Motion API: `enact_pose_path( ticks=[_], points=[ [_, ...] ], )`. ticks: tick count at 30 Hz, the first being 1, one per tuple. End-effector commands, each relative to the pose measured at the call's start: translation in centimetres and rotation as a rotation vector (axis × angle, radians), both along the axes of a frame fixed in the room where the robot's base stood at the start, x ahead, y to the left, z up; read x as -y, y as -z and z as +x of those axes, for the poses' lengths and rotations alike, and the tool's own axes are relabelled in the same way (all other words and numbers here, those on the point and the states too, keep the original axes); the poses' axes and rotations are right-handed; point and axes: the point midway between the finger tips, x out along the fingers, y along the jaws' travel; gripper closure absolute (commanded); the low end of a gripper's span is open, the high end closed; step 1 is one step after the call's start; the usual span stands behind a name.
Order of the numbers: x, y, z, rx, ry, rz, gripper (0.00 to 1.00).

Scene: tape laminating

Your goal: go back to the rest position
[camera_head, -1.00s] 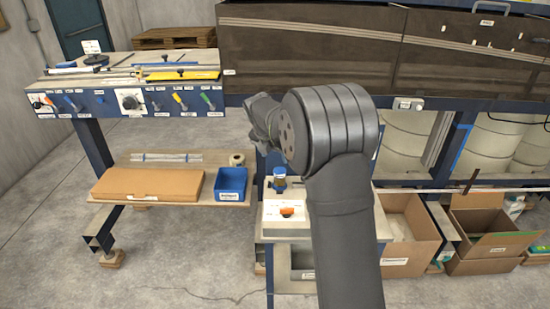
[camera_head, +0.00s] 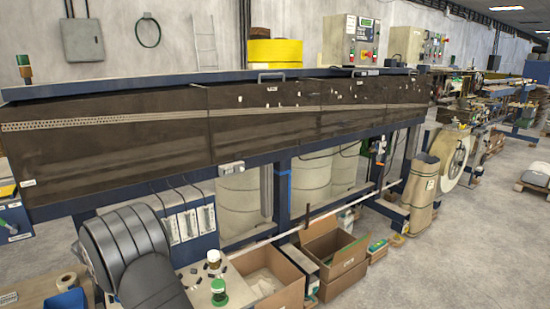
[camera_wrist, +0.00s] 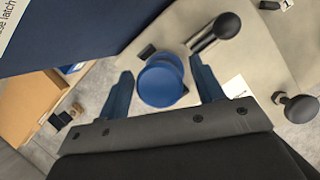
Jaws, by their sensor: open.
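In the wrist view, my gripper (camera_wrist: 161,66) is open, with its two blue fingers spread apart. A round blue lid-like thing (camera_wrist: 160,85) shows between the fingers, with a gap on each side. It appears to be over a pale bench surface (camera_wrist: 185,25); its height relative to the fingertips is hard to tell. In the head view, the grey rounded part of my arm is at the lower left, and my gripper does not show there.
A jar (camera_head: 213,263) and a green-topped jar (camera_head: 219,292) stand right of my arm. Open cardboard boxes (camera_head: 335,250) sit on the floor. A long dark-panelled machine (camera_head: 255,120) runs behind. Black knobs (camera_wrist: 227,25) stand near the fingers.

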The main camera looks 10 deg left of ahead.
Motion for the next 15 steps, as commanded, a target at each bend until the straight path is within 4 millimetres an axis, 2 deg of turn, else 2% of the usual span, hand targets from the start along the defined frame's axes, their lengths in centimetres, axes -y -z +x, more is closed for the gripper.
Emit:
enact_pose_path(
  ticks=[1,3,6,15],
  points=[
    [-0.1,0.2,0.1,0.001,0.001,0.002,0.39],
    [-0.1,-1.4,0.1,0.002,0.0,0.004,0.39],
    [-0.1,-2.5,0.0,-0.001,0.0,0.002,0.39],
    [0.0,-3.8,0.0,-0.002,-0.001,0.0,0.39]
  ],
)
